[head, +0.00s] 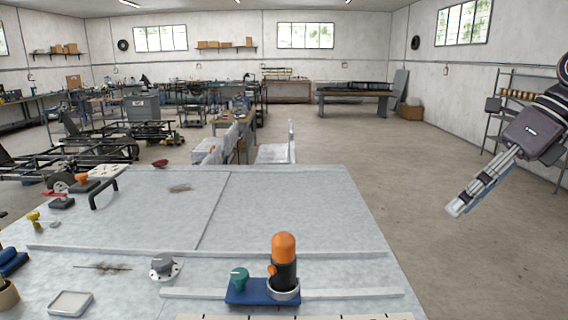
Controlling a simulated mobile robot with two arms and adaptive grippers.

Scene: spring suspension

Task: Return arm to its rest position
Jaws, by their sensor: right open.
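My right gripper (462,205) is at the right side of the head view, on the arm that comes in from the right edge. It points down and to the left, out in the air beyond the table's right edge. It is open, with nothing visible between its fingers, and it touches nothing that I can see. My left gripper does not show in the head view.
On the light grey table (290,210) stands a black cylinder with an orange top (284,262), by a teal knob (239,279) on a blue base. A grey knob (162,266) and small dish (71,303) are left. The table's middle is mostly clear.

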